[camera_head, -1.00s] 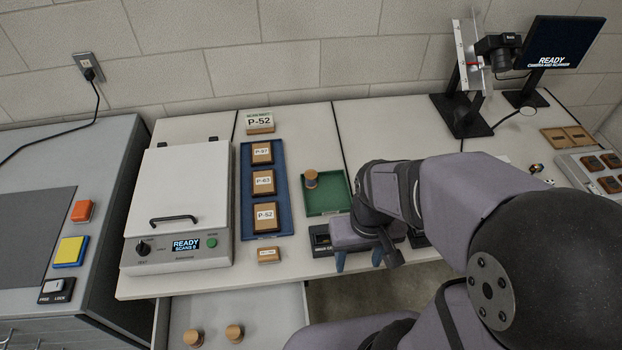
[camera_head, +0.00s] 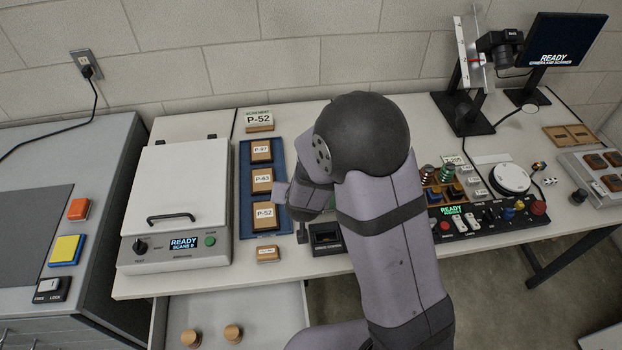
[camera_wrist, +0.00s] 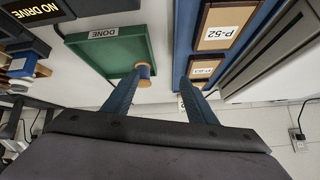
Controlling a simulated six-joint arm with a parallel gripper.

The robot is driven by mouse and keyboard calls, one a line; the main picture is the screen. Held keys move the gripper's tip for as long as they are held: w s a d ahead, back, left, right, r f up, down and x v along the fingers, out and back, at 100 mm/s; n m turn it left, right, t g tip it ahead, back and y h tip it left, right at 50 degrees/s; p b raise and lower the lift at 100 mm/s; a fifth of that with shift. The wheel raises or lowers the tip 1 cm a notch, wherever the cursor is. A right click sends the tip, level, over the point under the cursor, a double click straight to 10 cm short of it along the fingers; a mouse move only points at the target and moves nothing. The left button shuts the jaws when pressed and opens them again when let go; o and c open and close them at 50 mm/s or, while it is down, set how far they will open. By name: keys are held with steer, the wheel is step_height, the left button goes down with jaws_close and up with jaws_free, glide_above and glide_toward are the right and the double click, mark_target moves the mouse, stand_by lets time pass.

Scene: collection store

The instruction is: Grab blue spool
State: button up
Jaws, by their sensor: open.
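In the head view my arm hides the green tray, the spool and my fingertips.
A blue tray (camera_head: 244,222) with labelled wooden blocks lies beside a white lidded machine (camera_head: 180,190). Two wooden-topped pieces (camera_head: 191,338) (camera_head: 233,333) sit in the open drawer below. A control panel (camera_head: 490,217) and coloured coils (camera_head: 428,174) stand to the right.

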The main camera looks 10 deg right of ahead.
steer(key=w, duration=0.1)
steer(key=f+t+h, duration=0.1)
steer(key=w+f+t, duration=0.1)
steer(key=shift+w+d+m+h, duration=0.25)
steer(key=shift+w+m+h, duration=0.05)
steer(key=shift+m+h, duration=0.1)
steer(key=shift+w+d+f+t+h+b, duration=0.2)
steer(key=shift+d+t+h+b, duration=0.1)
steer(key=shift+t+h, duration=0.15)
steer(key=shift+w+d+r+m+t+h, duration=0.2)
steer(key=shift+d+m+t+h, duration=0.3)
steer(key=shift+h, duration=0.45)
steer(key=shift+f+p+x, duration=0.15)
steer(key=shift+p+x, duration=0.4)
steer(key=shift+x, duration=1.25)
steer(key=shift+f+p+x, duration=0.1)
steer(key=shift+p+x, duration=0.4)
steer(key=shift+x, duration=1.3)
steer(key=shift+s, duration=0.15)
steer(key=c, duration=1.1)
